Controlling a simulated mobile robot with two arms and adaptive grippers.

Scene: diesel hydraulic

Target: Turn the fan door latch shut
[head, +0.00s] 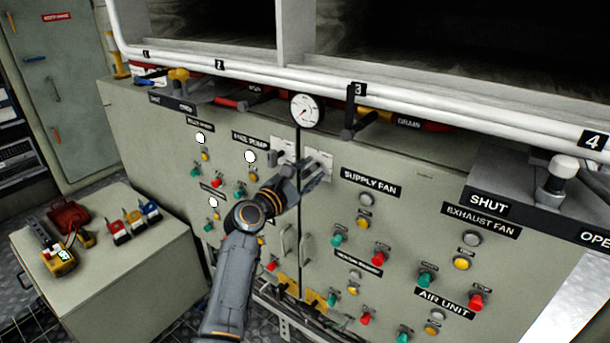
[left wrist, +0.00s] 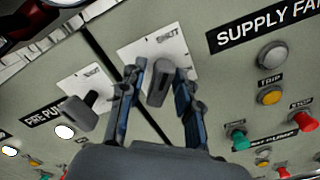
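The fan door latch (left wrist: 160,82) is a dark, stubby handle on a white plate marked SHUT (left wrist: 140,56), left of the SUPPLY FAN label. The handle stands nearly upright with a slight tilt in the left wrist view. My left gripper (left wrist: 160,95) is open, with one finger on each side of the handle; contact cannot be told. In the head view my left gripper (head: 303,180) is in front of the plate (head: 320,160) and hides most of the latch. A second dark latch (left wrist: 92,102) on its own plate sits to the left, tilted. My right gripper is not in view.
A pressure gauge (head: 307,111) and a white pipe rail run above the cabinet. Door pull handles (head: 305,243) are below. Buttons and lamps, such as the TRIP lamp (left wrist: 270,95), are to the right. A low cabinet (head: 100,270) with small items stands at left.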

